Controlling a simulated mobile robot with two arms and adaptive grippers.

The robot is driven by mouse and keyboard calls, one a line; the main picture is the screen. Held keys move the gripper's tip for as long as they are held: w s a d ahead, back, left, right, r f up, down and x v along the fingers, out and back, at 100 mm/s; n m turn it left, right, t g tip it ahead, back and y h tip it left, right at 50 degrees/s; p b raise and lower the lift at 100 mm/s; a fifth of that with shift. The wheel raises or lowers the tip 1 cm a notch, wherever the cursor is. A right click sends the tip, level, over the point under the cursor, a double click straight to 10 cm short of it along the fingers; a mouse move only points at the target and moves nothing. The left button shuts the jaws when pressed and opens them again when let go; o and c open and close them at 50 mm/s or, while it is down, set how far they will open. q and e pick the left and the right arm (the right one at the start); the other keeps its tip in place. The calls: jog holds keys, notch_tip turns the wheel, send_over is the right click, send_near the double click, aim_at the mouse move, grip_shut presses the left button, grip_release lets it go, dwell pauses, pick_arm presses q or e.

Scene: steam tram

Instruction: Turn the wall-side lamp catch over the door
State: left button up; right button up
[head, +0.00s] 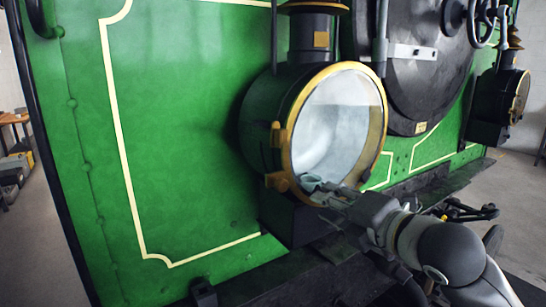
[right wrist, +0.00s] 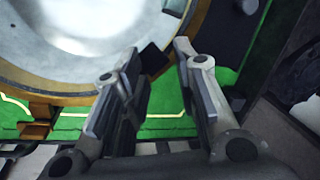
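The near lamp (head: 245,120) has a round glass door (head: 335,125) in a brass rim, which looks shut. Two brass fittings, like hinges, sit on the rim's left side. My right gripper (head: 318,186) is in front of the lower part of the glass in the head view. In the right wrist view its fingers (right wrist: 157,54) stand apart, beside the brass rim (right wrist: 60,90). A small dark block (right wrist: 153,59) shows between the fingertips; I cannot tell whether it is the catch or whether a finger touches it. My left gripper is not in view.
A second lamp (head: 512,95) stands at the far right. The green tram front (head: 180,120) fills the left, with a dark round door (head: 420,80) right of the near lamp. A dark ledge (head: 290,280) runs below. Bare floor shows at the right.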

jog(key=s+a+r+n+y, duration=0.1)
jog(key=s+r+n, duration=0.4)
jog(key=r, duration=0.2)
jog(key=n+y, duration=0.2)
jog(key=n, duration=0.7)
send_near(281, 137)
jog(key=shift+t, duration=0.4)
jog(key=x, duration=0.7)
jog(key=shift+s+a+f, duration=0.15)
jog(key=shift+a, duration=0.05)
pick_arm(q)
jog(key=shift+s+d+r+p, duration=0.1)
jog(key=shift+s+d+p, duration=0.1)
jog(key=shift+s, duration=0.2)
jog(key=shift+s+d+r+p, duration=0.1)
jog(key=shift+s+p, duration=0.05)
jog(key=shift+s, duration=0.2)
pick_arm(e)
jog(key=shift+w+a+f, duration=0.1)
jog(key=shift+w+a, duration=0.3)
jog(key=shift+w, duration=0.25)
jog(key=shift+c, duration=0.3)
grip_shut()
